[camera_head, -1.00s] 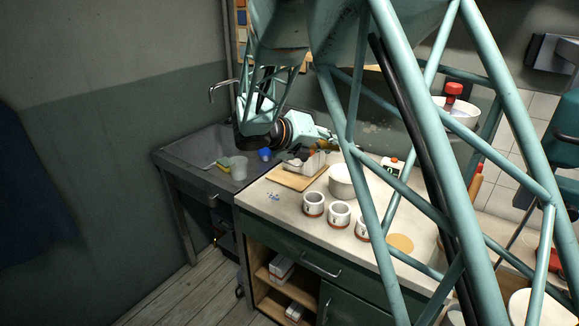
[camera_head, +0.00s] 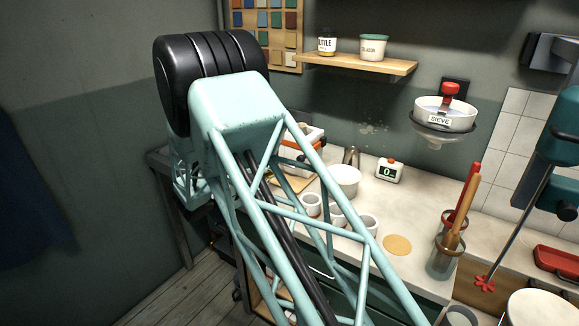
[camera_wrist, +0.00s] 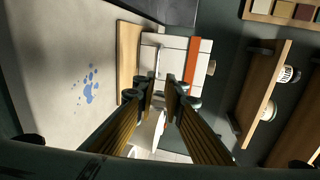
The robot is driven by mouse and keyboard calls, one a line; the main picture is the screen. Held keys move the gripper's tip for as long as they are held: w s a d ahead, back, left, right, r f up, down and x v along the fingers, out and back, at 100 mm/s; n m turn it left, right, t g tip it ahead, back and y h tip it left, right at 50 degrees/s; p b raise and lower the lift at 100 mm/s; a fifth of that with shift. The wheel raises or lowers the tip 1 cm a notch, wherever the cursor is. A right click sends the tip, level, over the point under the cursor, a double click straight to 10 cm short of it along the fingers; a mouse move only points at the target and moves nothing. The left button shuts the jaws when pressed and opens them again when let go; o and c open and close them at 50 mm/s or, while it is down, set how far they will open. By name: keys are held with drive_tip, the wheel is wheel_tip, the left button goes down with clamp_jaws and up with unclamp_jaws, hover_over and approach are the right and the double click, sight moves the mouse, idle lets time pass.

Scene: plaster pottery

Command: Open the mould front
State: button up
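The mould is a white block with an orange band. In the wrist view the mould (camera_wrist: 173,62) lies just beyond my fingertips, with thin dark lines across its face and the orange band along its right side. In the head view the mould (camera_head: 312,133) shows only in part behind my arm, on a wooden board (camera_head: 297,184). The board also shows in the wrist view (camera_wrist: 128,50). My gripper (camera_wrist: 163,88) has its two fingers apart with nothing held between them. I cannot tell if the tips touch the mould. In the head view my arm hides the gripper.
A white bowl (camera_head: 343,181) and several white cups (camera_head: 368,225) stand on the counter near the mould. A timer (camera_head: 389,170) and a tool jar (camera_head: 445,255) are to the right. A shelf (camera_head: 360,62) and a sieve (camera_head: 445,115) are on the wall above.

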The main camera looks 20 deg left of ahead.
drive_tip(key=shift+s+a+f+n, duration=0.15)
drive_tip(key=shift+a+f+n, duration=0.15)
drive_tip(key=shift+a+f, duration=0.25)
drive_tip(key=shift+b+x, duration=1.4)
drive_tip(key=shift+x, duration=5.5)
drive_tip(key=shift+a+r, duration=0.15)
drive_tip(key=shift+r, duration=0.05)
drive_tip(key=shift+c, duration=0.6)
clamp_jaws()
